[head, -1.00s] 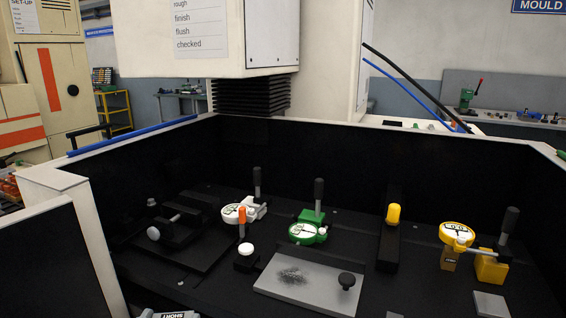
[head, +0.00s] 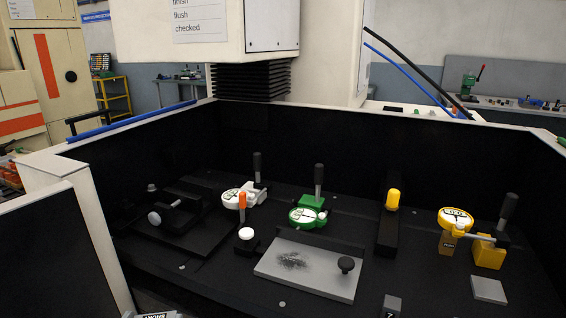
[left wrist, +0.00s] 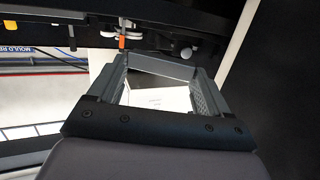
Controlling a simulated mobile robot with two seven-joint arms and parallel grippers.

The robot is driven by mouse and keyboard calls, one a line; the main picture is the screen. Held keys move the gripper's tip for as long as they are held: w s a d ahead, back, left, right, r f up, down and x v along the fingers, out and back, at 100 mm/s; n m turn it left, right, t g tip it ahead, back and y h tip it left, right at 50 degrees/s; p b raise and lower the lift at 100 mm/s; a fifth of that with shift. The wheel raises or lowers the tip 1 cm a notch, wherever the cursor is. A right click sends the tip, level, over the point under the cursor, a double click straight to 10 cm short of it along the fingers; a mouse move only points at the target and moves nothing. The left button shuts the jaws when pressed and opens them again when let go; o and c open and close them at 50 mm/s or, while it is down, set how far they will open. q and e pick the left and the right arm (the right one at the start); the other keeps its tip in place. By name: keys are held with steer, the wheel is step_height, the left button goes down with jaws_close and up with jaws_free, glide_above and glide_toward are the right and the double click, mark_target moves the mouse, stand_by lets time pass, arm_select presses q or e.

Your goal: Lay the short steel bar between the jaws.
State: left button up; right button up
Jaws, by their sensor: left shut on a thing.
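The short steel bar (head: 156,315) shows only as a grey sliver with a "SHORT" label at the bottom edge of the head view. In the left wrist view a grey bar (left wrist: 160,69) spans the fingertips of my left gripper (left wrist: 162,74), which is shut on it. A dark vise with jaws (head: 172,217) stands at the left of the machine bed, with a light round knob and a short rod. The bar is well in front of the vise, apart from it. My right gripper is in neither view.
Dark walls enclose the bed (head: 215,285). A white dial gauge (head: 234,198), a green one (head: 307,216) and a yellow one (head: 456,219) stand on it. A grey plate with a black knob (head: 310,275) lies front centre. A small grey block (head: 391,306) is at the front edge.

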arm_select(q)
steer(key=w+d+r+m+h, duration=0.35)
steer(key=w+d+r, duration=0.25)
steer(key=w+d, duration=0.45)
arm_select(e)
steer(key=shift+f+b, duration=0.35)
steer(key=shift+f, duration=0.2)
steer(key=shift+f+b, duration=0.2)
steer(key=shift+b, duration=0.2)
arm_select(q)
steer(key=w+d+r+m+g+h, duration=0.2)
steer(key=w+d+r+h, duration=0.3)
steer(key=d+r, duration=0.6)
step_height(320, 180, up, 2)
steer(key=shift+w+r+m+g+h, duration=0.15)
steer(key=shift+w+m+g+h, duration=0.2)
steer(key=shift+w+m, duration=0.5)
steer(key=shift+w, duration=0.2)
